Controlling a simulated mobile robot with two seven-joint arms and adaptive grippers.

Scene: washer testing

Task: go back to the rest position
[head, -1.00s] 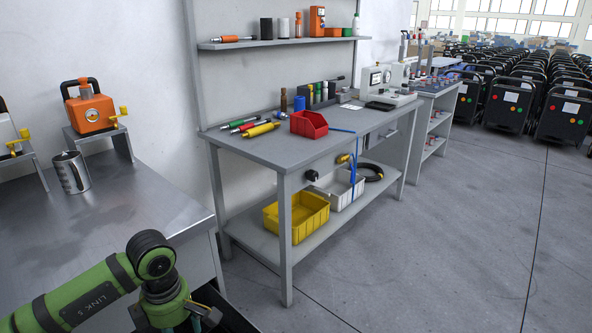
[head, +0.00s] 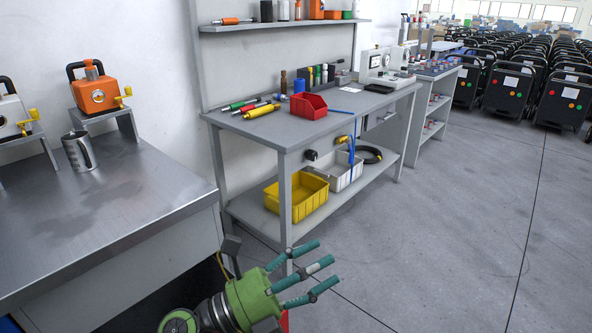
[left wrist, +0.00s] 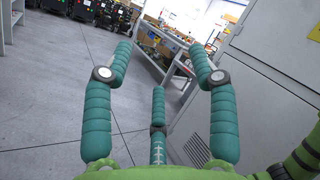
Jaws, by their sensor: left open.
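My left gripper (head: 318,275) shows at the bottom centre of the head view, with a green palm and teal fingers spread open. It is empty and held in front of the grey workbench's near leg, over the floor. In the left wrist view its fingers (left wrist: 160,75) are spread, with nothing between them. My right gripper is not in view.
A steel table (head: 110,215) stands at left with a metal jug (head: 79,151) and an orange device (head: 98,92) on a stand. The grey workbench (head: 290,128) carries a red bin (head: 309,107); a yellow bin (head: 297,193) sits below. Open floor (head: 450,220) lies to the right.

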